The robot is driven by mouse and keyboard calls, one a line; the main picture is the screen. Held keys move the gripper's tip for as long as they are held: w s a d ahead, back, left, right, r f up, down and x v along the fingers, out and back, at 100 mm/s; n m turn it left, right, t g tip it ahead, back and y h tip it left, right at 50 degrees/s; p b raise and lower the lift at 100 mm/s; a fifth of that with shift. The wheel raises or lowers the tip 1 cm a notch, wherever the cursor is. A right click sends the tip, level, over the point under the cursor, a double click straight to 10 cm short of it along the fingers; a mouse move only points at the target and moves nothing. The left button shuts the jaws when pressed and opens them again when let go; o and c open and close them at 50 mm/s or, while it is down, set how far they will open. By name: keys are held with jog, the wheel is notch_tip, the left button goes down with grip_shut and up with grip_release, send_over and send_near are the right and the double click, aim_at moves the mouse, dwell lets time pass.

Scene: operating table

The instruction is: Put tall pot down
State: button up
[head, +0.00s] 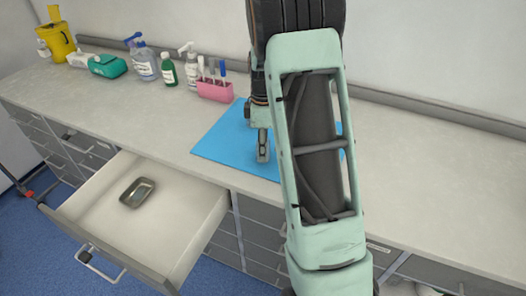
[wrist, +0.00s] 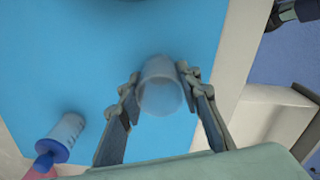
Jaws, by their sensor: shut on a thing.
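The tall pot (wrist: 160,88) is a clear, greyish, round-ended vessel in the wrist view. It sits between the two fingertips of my gripper (wrist: 159,92), which is shut on it. Behind it is the blue mat (wrist: 100,30), also in the head view (head: 215,150). In the head view my gripper (head: 263,146) is over the mat, and I cannot make out the pot there. Whether the pot touches the mat is not clear.
An open drawer (head: 90,205) holds a metal dish (head: 137,192). A pink holder (head: 215,91) and several bottles stand along the back left. The counter (head: 430,175) right of my arm is clear.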

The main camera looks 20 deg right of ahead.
jog(key=shift+r, duration=0.1)
jog(key=shift+c, duration=0.3)
jog(key=shift+r, duration=0.45)
notch_tip(320, 180, up, 2)
jog(key=shift+r, duration=0.2)
jog(key=s+a+r+b, duration=0.2)
jog(key=s+a+r, duration=0.7)
jog(key=s+a, duration=0.1)
jog(key=shift+r, duration=0.2)
